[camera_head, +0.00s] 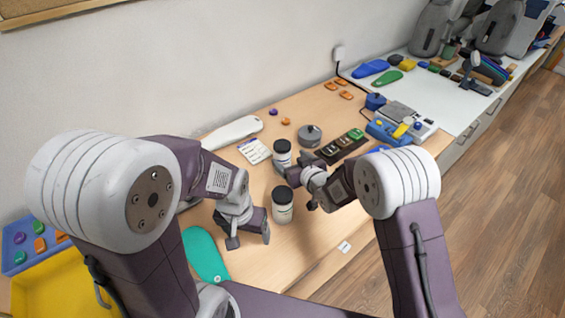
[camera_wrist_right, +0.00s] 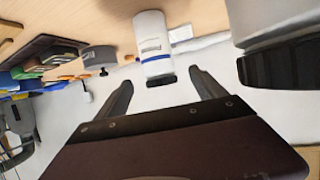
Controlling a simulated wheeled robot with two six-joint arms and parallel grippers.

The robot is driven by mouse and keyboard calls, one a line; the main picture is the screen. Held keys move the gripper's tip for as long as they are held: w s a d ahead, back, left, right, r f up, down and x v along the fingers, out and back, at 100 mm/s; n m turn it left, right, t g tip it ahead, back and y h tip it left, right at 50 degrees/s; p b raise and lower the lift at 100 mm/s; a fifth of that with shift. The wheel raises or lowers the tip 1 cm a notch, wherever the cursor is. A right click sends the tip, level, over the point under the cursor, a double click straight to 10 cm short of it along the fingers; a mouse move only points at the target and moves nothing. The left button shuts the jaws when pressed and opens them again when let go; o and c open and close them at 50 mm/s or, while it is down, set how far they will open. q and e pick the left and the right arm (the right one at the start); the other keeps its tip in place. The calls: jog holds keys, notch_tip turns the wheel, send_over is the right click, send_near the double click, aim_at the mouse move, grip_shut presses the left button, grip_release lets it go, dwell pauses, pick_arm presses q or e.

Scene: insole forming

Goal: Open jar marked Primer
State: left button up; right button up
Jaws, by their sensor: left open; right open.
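Two white jars with black lids stand on the wooden table: a far jar (camera_head: 282,158) and a near jar (camera_head: 282,209). Their labels are too small to read, so I cannot tell which is marked Primer. My left gripper (camera_head: 249,240) is open and empty, just left of the near jar. My right gripper (camera_head: 303,182) is open, to the right of the jars. In the right wrist view, the far jar (camera_wrist_right: 153,42) shows a blue stripe, with its lid beyond the gap between the open fingertips (camera_wrist_right: 160,82). The near jar (camera_wrist_right: 278,22) looms large at the right edge.
A grey round container (camera_head: 310,136) and a dark tray of coloured pieces (camera_head: 340,147) lie behind my right gripper. A white label card (camera_head: 254,151) is left of the far jar. A teal insole (camera_head: 205,254) lies front left, near a yellow tray (camera_head: 62,280).

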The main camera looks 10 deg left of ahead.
aim_at(282, 152)
jog(key=x, duration=0.4)
jog(key=p+x, duration=0.1)
jog(key=x, duration=0.3)
jog(key=shift+d+f, duration=0.15)
jog(key=shift+f, duration=0.1)
jog(key=shift+s, duration=0.1)
jog(key=shift+c, duration=1.2)
jog(key=shift+r, duration=0.1)
grip_shut()
